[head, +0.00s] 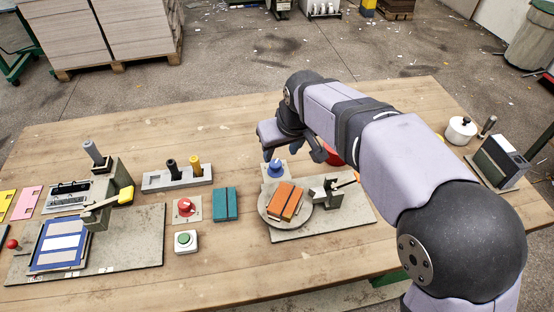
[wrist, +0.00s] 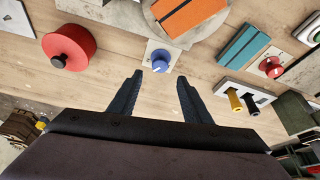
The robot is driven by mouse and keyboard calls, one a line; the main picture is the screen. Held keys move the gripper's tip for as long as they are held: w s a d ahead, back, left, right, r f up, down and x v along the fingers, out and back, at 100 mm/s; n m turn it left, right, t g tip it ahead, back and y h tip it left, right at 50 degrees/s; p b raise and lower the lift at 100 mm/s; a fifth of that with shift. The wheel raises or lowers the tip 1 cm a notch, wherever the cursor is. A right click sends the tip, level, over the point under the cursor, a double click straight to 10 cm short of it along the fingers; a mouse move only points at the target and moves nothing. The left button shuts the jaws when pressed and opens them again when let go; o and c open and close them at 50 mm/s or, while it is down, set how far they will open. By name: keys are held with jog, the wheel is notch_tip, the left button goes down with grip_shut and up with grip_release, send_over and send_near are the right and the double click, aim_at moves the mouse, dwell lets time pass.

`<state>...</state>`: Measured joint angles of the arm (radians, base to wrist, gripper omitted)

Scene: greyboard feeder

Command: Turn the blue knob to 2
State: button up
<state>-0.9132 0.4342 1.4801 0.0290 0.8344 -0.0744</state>
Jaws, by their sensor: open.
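The blue knob (head: 275,168) sits on a small pale square plate on the table, behind the round turntable. In the wrist view the blue knob (wrist: 161,56) shows just beyond my fingertips, roughly centred between them. A light mark shows on the knob, but the numbers around it are too small to read. My gripper (head: 293,155) is above and close to the knob, slightly to its right in the head view. In the wrist view my gripper (wrist: 158,79) has its two fingers apart with nothing between them, not touching the knob.
An orange block (head: 285,201) lies on the turntable in front of the knob. A teal block (head: 226,204) and a red knob (head: 186,207) are to the left. A red round object (wrist: 70,47) stands near my gripper. A grey holder (head: 177,180) carries black and yellow pegs.

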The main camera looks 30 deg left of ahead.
aim_at(276, 163)
jog(key=shift+p+x, duration=0.45)
jog(key=shift+x, duration=3.15)
jog(key=c, duration=1)
